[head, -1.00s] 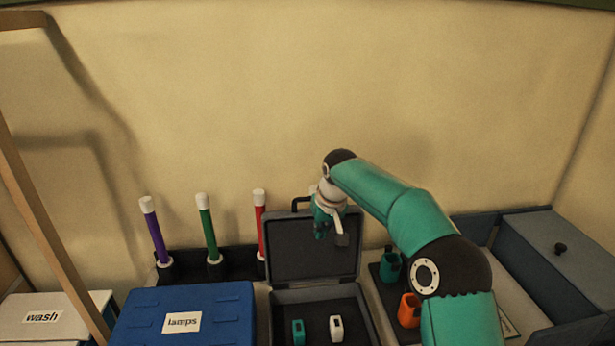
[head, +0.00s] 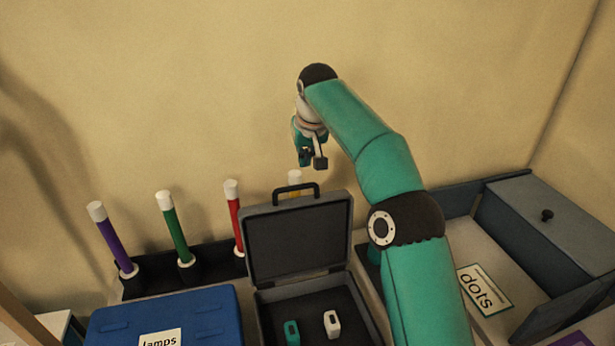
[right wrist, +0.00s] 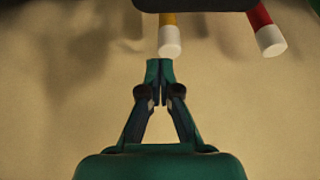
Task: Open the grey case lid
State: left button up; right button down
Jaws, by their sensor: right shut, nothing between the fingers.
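The grey case (head: 262,313) stands in front of me with its lid (head: 299,237) raised upright, leaning a little back. A black handle (head: 296,192) sits on the lid's top edge. Inside the case lie a teal piece (head: 291,332) and a white piece (head: 332,323). My right gripper (head: 309,162) is above and behind the lid's top edge, apart from it. In the right wrist view its fingertips (right wrist: 160,72) meet with nothing between them. My left gripper is in no view.
A rack of coloured sticks, purple (head: 113,240), green (head: 173,228), red (head: 234,215) and yellow, stands behind the blue "lamps" box (head: 200,312). At right is a grey-blue box with a knob (head: 547,215) beside a "dots" label (head: 484,289).

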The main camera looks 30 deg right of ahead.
jog(key=shift+s+a+f+b, duration=0.2)
jog(key=shift+s+f+b, duration=0.2)
jog(key=shift+s+f, duration=0.35)
jog(key=shift+s+a+f+b, duration=0.15)
jog(key=shift+s+f+b, duration=0.25)
jog(key=shift+s+f, duration=0.35)
jog(key=shift+w+f, duration=0.1)
